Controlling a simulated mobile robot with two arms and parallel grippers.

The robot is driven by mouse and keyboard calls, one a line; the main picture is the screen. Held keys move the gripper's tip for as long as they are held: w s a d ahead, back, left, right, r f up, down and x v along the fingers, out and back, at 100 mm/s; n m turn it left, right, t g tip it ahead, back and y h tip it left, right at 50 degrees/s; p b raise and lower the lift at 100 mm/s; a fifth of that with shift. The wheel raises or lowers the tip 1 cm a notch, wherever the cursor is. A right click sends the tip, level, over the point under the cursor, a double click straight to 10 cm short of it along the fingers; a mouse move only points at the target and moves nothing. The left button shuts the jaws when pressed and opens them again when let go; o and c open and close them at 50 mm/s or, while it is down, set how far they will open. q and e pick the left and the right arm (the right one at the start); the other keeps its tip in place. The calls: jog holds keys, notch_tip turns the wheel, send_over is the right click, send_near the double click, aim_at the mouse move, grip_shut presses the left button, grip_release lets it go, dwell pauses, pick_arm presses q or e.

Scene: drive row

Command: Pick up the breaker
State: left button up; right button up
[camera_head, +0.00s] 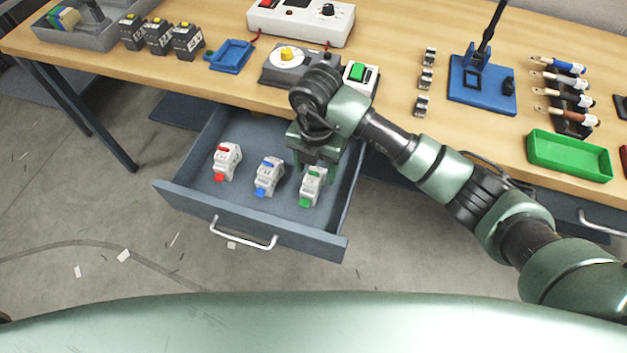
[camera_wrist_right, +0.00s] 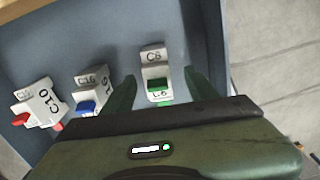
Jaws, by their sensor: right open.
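Three white breakers lie in an open grey-blue drawer (camera_head: 192,193). One has a red lever (camera_head: 226,161), one a blue lever (camera_head: 267,178) and one a green lever (camera_head: 312,188). In the right wrist view the red one (camera_wrist_right: 41,106) reads C10, the blue one (camera_wrist_right: 90,90) C16, and the green one (camera_wrist_right: 155,60) seems to read C6. My right gripper (camera_head: 315,168) is open over the green breaker. In the wrist view its fingers (camera_wrist_right: 158,92) stand on either side of that breaker, with gaps; contact is not visible. My left gripper is not in view.
The drawer's front wall with its metal handle (camera_head: 243,236) faces me. The wooden bench (camera_head: 392,60) above carries a grey device with a yellow knob (camera_head: 290,58), a green-button box (camera_head: 359,76), a blue stand (camera_head: 482,92) and a green tray (camera_head: 568,158).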

aim_at(314, 179)
jog(key=shift+w+a+f+p, duration=0.1)
jog(key=shift+f+p, duration=0.05)
jog(key=shift+f, duration=1.05)
jog(key=shift+a+f+p, duration=0.1)
jog(key=shift+f+p, duration=0.05)
jog(key=shift+f, duration=1)
grip_shut()
jog(key=shift+r, duration=0.15)
